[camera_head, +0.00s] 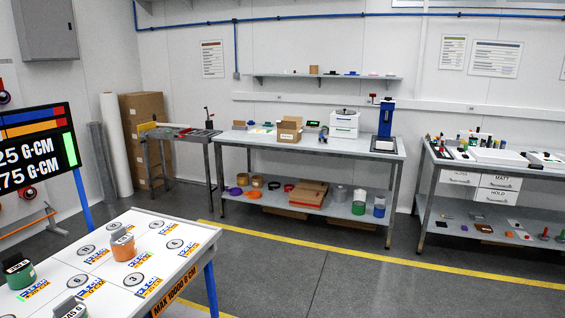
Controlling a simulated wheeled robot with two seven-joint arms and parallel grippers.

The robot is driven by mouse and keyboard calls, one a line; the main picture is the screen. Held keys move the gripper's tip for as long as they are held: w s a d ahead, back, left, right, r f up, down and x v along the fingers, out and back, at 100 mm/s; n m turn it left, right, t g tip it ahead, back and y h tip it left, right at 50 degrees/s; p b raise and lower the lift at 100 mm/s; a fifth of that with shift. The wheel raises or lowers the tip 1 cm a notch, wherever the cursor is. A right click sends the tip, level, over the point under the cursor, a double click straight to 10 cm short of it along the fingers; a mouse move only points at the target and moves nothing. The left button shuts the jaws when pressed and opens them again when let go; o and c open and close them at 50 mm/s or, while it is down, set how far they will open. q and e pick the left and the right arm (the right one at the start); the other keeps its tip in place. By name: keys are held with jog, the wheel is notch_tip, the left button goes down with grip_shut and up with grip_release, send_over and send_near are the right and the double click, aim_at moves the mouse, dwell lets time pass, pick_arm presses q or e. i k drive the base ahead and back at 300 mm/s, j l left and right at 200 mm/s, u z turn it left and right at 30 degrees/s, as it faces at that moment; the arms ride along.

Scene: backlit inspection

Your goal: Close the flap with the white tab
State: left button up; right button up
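A small brown cardboard box (289,130) stands on the middle workbench (352,146) along the back wall. Its top looks open, with flaps raised, but it is too small to tell how each flap lies. A pale patch shows on its front; I cannot tell whether it is a label or a white tab. Neither of my grippers is in view.
A white table (150,262) with numbered spots, an orange weight (123,247) and green weights stands at the near left. Grey floor (330,262) lies open in front.

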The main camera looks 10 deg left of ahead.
aim_at(282, 125)
jog(key=i+l+u, duration=0.1)
jog(key=i+u, duration=0.15)
jog(key=i, duration=1.2)
jog(key=i+l+u, duration=0.1)
jog(key=i, duration=1.8)
jog(key=i+u, duration=0.25)
jog(key=i, duration=0.7)
jog(key=i+l+u, duration=0.25)
jog(key=i, duration=0.75)
jog(key=j, duration=0.1)
